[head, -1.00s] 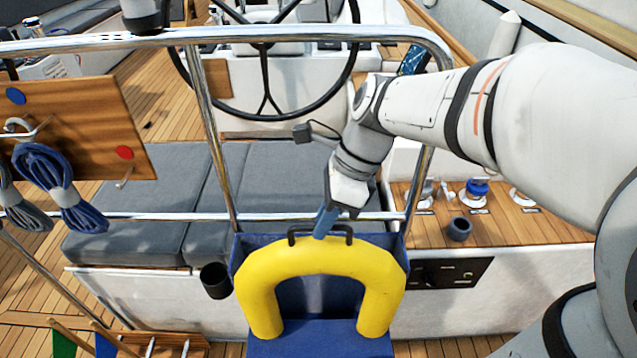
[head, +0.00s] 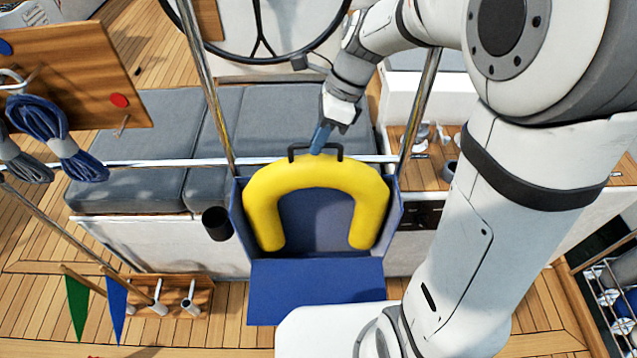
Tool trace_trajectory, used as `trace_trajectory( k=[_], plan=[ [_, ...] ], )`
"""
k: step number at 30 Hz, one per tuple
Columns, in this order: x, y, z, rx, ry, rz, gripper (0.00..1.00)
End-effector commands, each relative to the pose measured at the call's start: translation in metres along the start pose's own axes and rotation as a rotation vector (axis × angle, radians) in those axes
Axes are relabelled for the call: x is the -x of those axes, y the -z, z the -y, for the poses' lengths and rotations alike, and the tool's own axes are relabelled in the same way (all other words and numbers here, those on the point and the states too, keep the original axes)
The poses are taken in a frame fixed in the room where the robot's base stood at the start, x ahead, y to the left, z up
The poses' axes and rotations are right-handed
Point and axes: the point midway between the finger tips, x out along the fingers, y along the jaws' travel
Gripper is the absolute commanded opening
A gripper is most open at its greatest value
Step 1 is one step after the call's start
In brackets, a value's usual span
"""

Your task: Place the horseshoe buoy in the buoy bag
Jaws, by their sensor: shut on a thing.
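The yellow horseshoe buoy (head: 318,172) is upright with its two legs pointing down. It is within the outline of the blue buoy bag (head: 235,215), between the bag's side walls. The bag's front flap (head: 315,290) hangs open at the bottom. A dark handle (head: 293,151) stands on top of the buoy. My gripper (head: 319,140) reaches down from above, with its blue fingers shut on this handle. How deep the buoy sits in the bag cannot be told from this view.
A steel rail (head: 150,163) runs behind the bag, with posts on both sides. Grey seat cushions (head: 140,130) and a steering wheel lie beyond. A dark cup holder (head: 217,224) is left of the bag. Coiled blue rope (head: 45,130) hangs at left; flags (head: 77,305) stand at lower left.

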Motion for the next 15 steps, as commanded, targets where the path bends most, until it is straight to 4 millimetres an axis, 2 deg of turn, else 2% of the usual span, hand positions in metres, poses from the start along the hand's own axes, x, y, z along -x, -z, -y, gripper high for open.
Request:
trace_trajectory(
  k=[15],
  plan=[
    [-0.088, 0.037, 0.019, -0.003, -0.002, 0.000, 0.00]
  ],
)
